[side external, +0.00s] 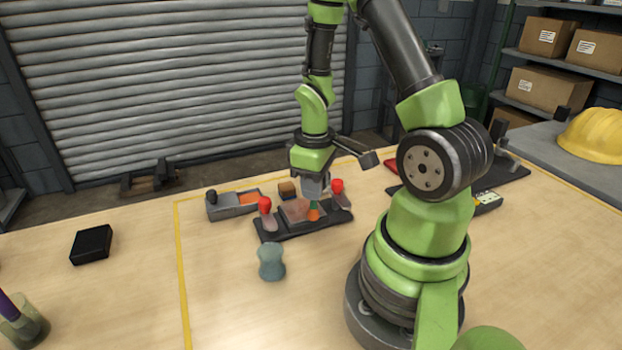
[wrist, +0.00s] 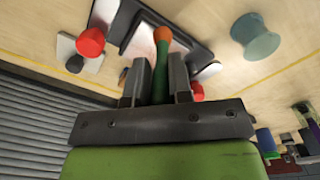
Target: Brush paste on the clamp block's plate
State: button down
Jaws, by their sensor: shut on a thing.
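My gripper (side external: 314,194) is shut on a brush (side external: 314,211) with a green handle and an orange tip, pointing down. In the wrist view the green handle (wrist: 160,72) stands between the two fingers. The clamp block (side external: 265,235) is a dark base with a red-knobbed clamp at each end. Its plate (side external: 295,209) lies in the middle, with a brownish-pink area showing on it. The brush tip is over or on the plate's right part; I cannot tell whether it touches. In the wrist view my fingers partly hide the plate (wrist: 140,35).
A grey tray (side external: 222,212) with orange contents stands left of the clamp block. A small brown block (side external: 287,188) is behind it. A blue-grey spool-shaped piece (side external: 271,262) stands in front. A black box (side external: 91,245) lies far left. The front middle of the table is clear.

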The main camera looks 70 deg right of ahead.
jog(key=shift+r, duration=0.1)
jog(key=shift+w+d, duration=2.35)
jog(key=shift+w+a, duration=0.35)
jog(key=shift+a, duration=0.05)
jog(key=shift+s+a, duration=2.3)
jog(key=shift+a, duration=0.05)
jog(key=shift+w+a, duration=0.35)
jog(key=shift+w, duration=0.1)
jog(key=shift+w+d, duration=2.3)
jog(key=shift+r, duration=2.85)
